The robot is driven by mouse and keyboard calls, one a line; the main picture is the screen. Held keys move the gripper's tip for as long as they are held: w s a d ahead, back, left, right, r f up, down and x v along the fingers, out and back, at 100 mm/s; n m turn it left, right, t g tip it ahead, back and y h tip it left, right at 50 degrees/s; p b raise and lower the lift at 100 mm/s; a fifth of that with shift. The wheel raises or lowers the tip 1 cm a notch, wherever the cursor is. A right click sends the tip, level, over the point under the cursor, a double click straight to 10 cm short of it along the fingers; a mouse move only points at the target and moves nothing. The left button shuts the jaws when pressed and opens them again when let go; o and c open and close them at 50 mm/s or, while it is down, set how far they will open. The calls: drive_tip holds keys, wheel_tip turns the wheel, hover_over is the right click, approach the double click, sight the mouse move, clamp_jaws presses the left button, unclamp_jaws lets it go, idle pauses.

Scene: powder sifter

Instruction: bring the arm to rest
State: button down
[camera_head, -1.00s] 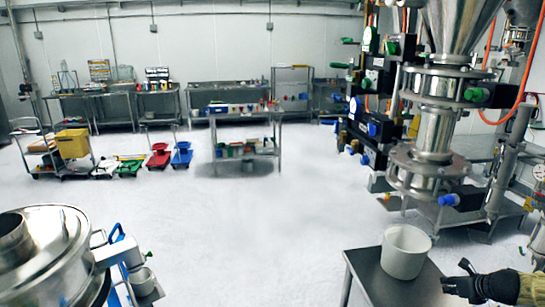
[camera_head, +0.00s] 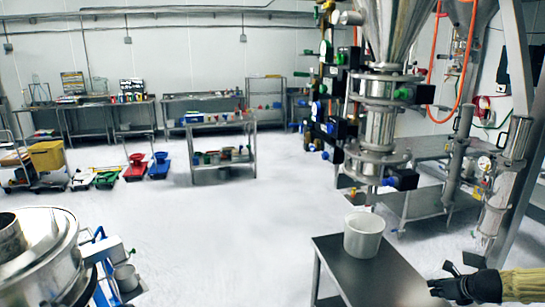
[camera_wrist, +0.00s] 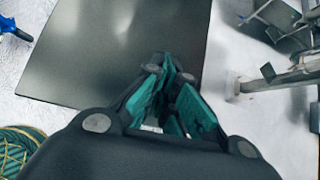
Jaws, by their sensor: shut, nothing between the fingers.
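My gripper (camera_head: 440,280) is at the lower right of the head view, beside the right edge of the small dark table (camera_head: 385,283). It is shut and holds nothing. In the wrist view its green-padded fingers (camera_wrist: 168,68) are seen against the dark table top (camera_wrist: 100,50), apart from any object. My arm reaches in from the right edge of the head view, in a yellowish sleeve-like cover. A white bucket (camera_head: 364,236) stands upright on the far part of the table, apart from my gripper.
A tall steel sifter column (camera_head: 380,130) stands behind the table. A round steel vessel (camera_head: 45,255) is at the lower left. Carts and a yellow bin (camera_head: 47,155) are farther back. The white floor (camera_head: 220,235) between is clear. Metal framework (camera_wrist: 275,80) is at the right of the wrist view.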

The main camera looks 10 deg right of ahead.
drive_tip(key=s+a+f+n+g, duration=0.1)
drive_tip(key=a+n, duration=0.3)
drive_tip(key=s+a+f+n+g+h, duration=0.1)
drive_tip(key=a+f+n, duration=0.1)
drive_tip(key=a+n, duration=0.2)
drive_tip(key=s+a+f+n+g, duration=0.1)
drive_tip(key=a+n, duration=0.3)
drive_tip(key=shift+s+f+n+h, duration=0.2)
drive_tip(key=shift+s+n+h, duration=0.1)
drive_tip(key=shift+s, duration=0.05)
drive_tip(key=s+a+f+n+g+y, duration=0.1)
drive_tip(key=s+a+f+n+g, duration=0.1)
drive_tip(key=s+a+f+n, duration=0.6)
drive_tip(key=s+a+f+n+g, duration=0.25)
drive_tip(key=s+a+n, duration=0.35)
drive_tip(key=s+a, duration=0.55)
drive_tip(key=s+a+f+n+g+y, duration=0.1)
drive_tip(key=s+a+f+n, duration=0.5)
drive_tip(key=s+a+n, duration=0.35)
wheel_tip(320, 180, down, 9)
drive_tip(key=a+m+b, duration=0.1)
drive_tip(key=a+b, duration=0.1)
drive_tip(key=b, duration=0.7)
drive_tip(key=shift+s, duration=0.4)
drive_tip(key=c, duration=2.2)
unclamp_jaws()
drive_tip(key=shift+a+r+m, duration=0.1)
drive_tip(key=shift+m, duration=0.15)
